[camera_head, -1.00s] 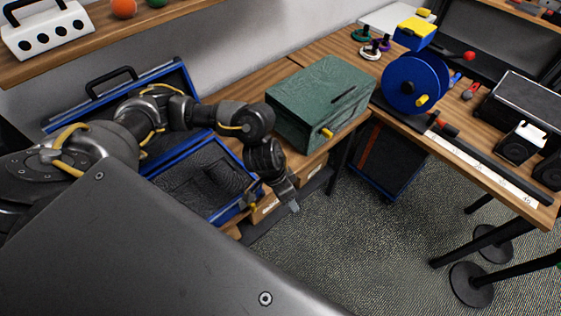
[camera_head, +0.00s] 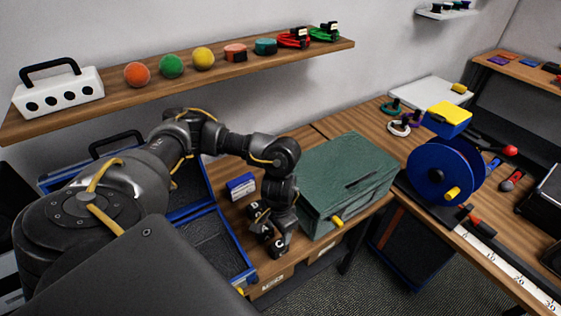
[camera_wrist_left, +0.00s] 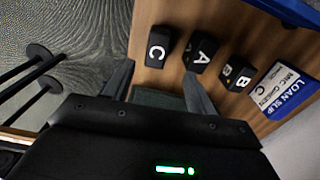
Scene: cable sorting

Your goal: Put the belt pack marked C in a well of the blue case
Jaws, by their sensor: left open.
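The black belt pack marked C (camera_head: 279,246) stands on the wooden table near its front edge; it also shows in the left wrist view (camera_wrist_left: 158,46), with its white C readable. Beside it there are the packs marked A (camera_wrist_left: 200,51) and B (camera_wrist_left: 237,73). My left gripper (camera_wrist_left: 157,74) is open and empty, its fingertips just short of pack C. In the head view the left gripper (camera_head: 265,226) hangs over the packs and partly hides them. The open blue case (camera_head: 236,243) lies left of them, its dark foam partly hidden by my arm.
A blue and white loan slip (camera_wrist_left: 287,92) reading "MIC GREEN C" stands behind the packs. A green box (camera_head: 345,180) is close on the right of my left gripper. A blue reel (camera_head: 437,172) stands farther right. A shelf (camera_head: 200,85) runs along the wall above.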

